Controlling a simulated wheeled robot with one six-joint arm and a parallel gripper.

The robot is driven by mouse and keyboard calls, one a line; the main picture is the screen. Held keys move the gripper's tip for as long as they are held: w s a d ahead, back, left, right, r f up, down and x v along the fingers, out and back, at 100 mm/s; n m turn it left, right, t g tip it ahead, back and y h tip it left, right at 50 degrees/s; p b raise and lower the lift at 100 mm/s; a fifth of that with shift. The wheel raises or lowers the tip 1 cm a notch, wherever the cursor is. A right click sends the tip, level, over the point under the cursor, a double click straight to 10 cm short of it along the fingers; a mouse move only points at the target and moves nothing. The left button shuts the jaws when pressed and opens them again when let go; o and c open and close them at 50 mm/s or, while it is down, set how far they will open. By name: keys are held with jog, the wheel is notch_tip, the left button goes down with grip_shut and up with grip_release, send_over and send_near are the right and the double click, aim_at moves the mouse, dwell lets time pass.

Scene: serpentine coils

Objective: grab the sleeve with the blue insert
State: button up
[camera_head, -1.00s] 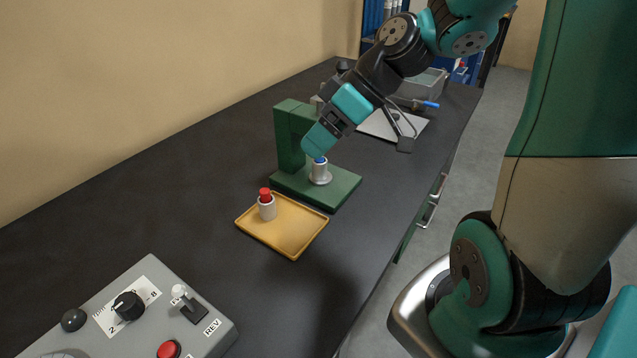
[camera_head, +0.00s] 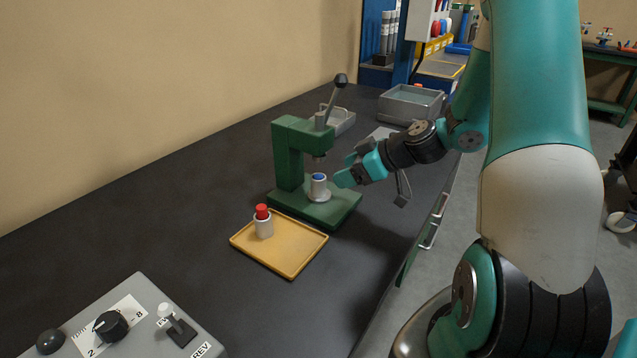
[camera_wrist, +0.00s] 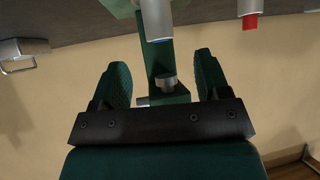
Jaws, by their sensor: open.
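The sleeve (camera_head: 319,191) is pale grey with a blue insert (camera_head: 319,177) in its top. It stands upright on the round seat of the green press (camera_head: 287,160), below the ram. My gripper (camera_head: 344,171) is open and empty, just right of the sleeve and roughly level with it. In the wrist view, which looks upside down, the sleeve (camera_wrist: 157,18) lies ahead of the gap between my two fingers (camera_wrist: 160,68), beyond their tips. I see no contact.
A yellow tray (camera_head: 290,262) in front of the press holds another grey sleeve with a red insert (camera_head: 262,212). The press lever (camera_head: 335,95) rises behind. A grey control box (camera_head: 130,325) sits at front left. A metal bin (camera_head: 410,105) stands at the back.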

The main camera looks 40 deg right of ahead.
aim_at(322, 177)
jog(key=shift+x, duration=0.75)
jog(key=p+x, duration=0.1)
jog(key=x, duration=0.1)
jog(key=p+x, duration=0.1)
jog(key=x, duration=0.1)
jog(key=shift+w+a+r, duration=0.2)
jog(key=shift+w, duration=0.15)
jog(key=shift+w+a+f, duration=0.15)
jog(key=shift+w+f, duration=0.15)
jog(key=shift+w, duration=0.05)
jog(key=c, duration=1.2)
jog(key=shift+s+r, duration=0.1)
